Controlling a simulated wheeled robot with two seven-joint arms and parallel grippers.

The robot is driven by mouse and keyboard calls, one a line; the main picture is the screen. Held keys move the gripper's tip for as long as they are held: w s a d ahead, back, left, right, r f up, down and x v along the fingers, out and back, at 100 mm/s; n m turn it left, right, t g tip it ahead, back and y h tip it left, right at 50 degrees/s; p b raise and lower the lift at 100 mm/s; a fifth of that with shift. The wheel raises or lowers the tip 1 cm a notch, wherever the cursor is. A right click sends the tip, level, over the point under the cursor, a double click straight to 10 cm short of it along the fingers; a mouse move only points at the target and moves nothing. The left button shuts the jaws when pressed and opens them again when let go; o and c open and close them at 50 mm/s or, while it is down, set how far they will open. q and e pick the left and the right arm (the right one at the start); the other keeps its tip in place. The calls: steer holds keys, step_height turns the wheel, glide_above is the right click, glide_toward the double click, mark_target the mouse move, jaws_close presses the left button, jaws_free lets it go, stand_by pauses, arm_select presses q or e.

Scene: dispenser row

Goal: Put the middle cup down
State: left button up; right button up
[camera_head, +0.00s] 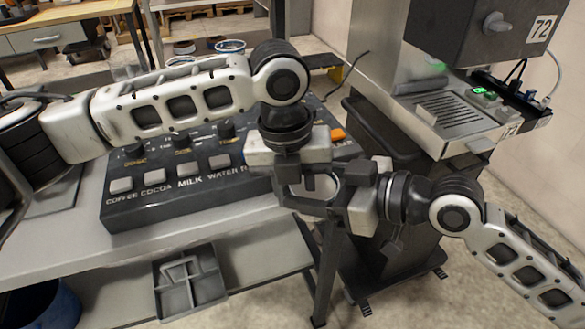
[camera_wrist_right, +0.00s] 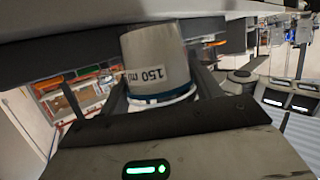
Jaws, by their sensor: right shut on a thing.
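The cup (camera_wrist_right: 152,48) is grey-white with a "150 ml" label and a blue band. In the right wrist view it sits between the two fingers of my right gripper (camera_wrist_right: 160,88), which is shut on it. In the head view, my right gripper (camera_head: 335,190) reaches in from the right, and only a pale curved part of the cup (camera_head: 328,187) shows among the fingers. My left gripper (camera_head: 293,183) points down right beside it, overlapping it in the picture. Whether the left fingers touch the cup is hidden, and their opening is unclear.
A dark panel (camera_head: 150,208) with buttons labelled coffee, cocoa, milk and water lies on the table (camera_head: 60,240) behind the grippers. A steel machine marked 72 (camera_head: 460,40) stands at the right, with a grated ledge (camera_head: 450,112). A grey tray (camera_head: 190,290) sits low below the table.

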arm_select(q)
steer(key=shift+f, duration=0.4)
jaws_close()
arm_select(e)
steer(key=o, duration=1.3)
steer(key=shift+c, duration=0.2)
